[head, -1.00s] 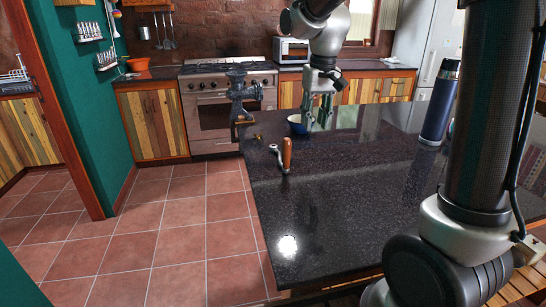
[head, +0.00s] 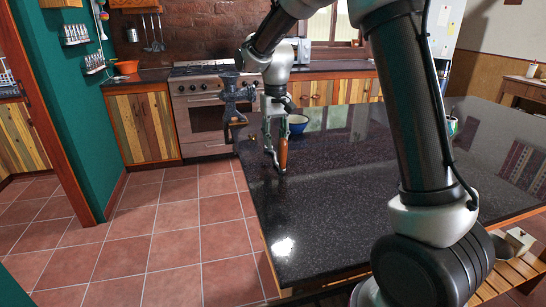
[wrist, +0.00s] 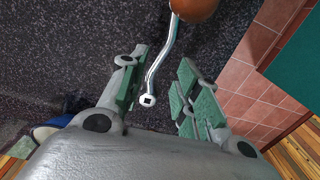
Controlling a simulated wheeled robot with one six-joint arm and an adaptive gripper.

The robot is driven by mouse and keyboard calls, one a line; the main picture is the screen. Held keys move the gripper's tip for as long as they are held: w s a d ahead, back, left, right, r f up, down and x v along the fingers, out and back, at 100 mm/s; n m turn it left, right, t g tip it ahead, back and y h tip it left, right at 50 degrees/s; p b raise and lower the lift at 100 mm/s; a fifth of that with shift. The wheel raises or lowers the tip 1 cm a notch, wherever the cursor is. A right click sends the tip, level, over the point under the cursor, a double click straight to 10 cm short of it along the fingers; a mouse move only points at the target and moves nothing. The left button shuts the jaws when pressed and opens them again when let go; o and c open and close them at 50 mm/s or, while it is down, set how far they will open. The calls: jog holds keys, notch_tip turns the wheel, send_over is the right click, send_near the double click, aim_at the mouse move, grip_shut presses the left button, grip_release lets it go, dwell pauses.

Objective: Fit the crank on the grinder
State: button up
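The crank (head: 282,158) lies on the dark counter near its left edge, its brown wooden handle upright. In the wrist view its bent metal arm (wrist: 163,62) runs between the fingers to a round end with a square hole; the handle is cut off at the top. My gripper (head: 274,146) is low over the crank, and it also shows in the wrist view (wrist: 160,75) with green-padded fingers apart. Gaps show on both sides of the metal arm. The dark metal grinder (head: 233,96) stands at the counter's far left corner, behind my gripper.
A blue bowl (head: 298,125) sits just behind and right of my gripper. A cup (head: 452,126) stands farther right, partly behind my arm. The front of the counter (head: 330,215) is clear. A stove (head: 200,115) stands beyond, with tiled floor on the left.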

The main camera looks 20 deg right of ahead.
aim_at(275, 157)
jog(key=shift+f, duration=2.65)
grip_shut()
jog(key=shift+r, duration=3.05)
